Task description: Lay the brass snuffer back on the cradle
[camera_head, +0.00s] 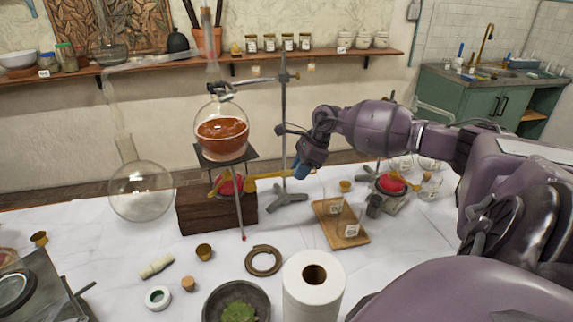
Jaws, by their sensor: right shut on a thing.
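My right gripper (303,170), at the end of the purple arm reaching in from the right, is shut on the brass snuffer (275,176). The snuffer's handle runs left from the jaws. Its cup end (250,186) shows beside the red burner (229,183) under the round flask of red-brown liquid (222,134). Whether the cup touches the burner or the stand is hard to tell. I cannot make out the cradle for certain. My left gripper is not in view.
An iron stand (284,120) and a dark wooden block (200,210) are close to the snuffer. A wooden tray (358,240) with small labelled items, a second red-topped burner (391,183), a paper roll (313,295) and a large glass retort (140,190) stand around. Bare marble lies mid-table.

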